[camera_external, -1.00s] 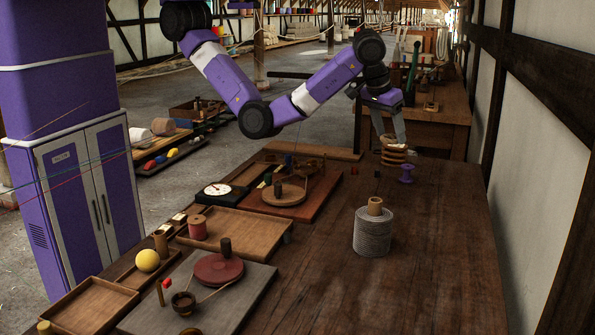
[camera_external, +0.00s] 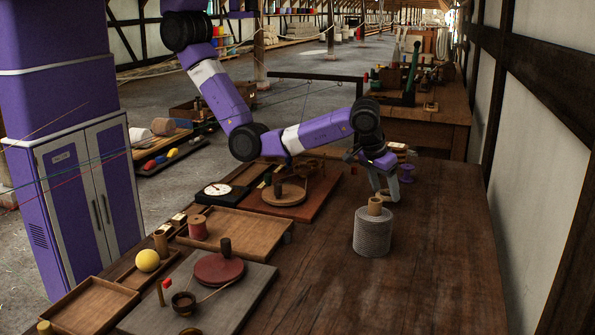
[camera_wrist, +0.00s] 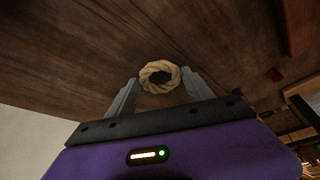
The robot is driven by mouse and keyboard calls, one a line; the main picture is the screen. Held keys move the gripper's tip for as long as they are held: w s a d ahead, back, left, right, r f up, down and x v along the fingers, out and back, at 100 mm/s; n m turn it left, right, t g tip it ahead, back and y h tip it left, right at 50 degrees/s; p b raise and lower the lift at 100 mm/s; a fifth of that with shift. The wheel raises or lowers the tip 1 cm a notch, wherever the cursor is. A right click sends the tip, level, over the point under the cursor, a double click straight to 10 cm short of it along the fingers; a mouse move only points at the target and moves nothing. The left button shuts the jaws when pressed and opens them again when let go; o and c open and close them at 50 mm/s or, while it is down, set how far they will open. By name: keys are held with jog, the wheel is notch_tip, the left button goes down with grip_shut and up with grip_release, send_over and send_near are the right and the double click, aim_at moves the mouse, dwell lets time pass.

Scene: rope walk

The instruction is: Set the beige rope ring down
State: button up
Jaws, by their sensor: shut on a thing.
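The beige rope ring (camera_wrist: 160,66) is a pale twisted loop with a dark hole, seen in the wrist view. It sits between the two grey fingertips of my gripper (camera_wrist: 161,80), which is shut on it. Brown table planks lie beyond it; I cannot tell how far below the ring they are. In the external view my gripper (camera_external: 384,194) points down over the table, just behind the grey coil. The ring cannot be made out there.
A grey coil (camera_external: 373,236) with a tan post stands close in front of my gripper. A red-brown board (camera_external: 315,197) with a round disc lies to the left. The table's right front is clear.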

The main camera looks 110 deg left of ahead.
jog(key=shift+f, duration=1.05)
jog(key=shift+f, duration=0.15)
jog(key=o, duration=1.3)
jog(key=v, duration=1.2)
jog(key=shift+a+r, duration=0.1)
jog(key=shift+r, duration=0.15)
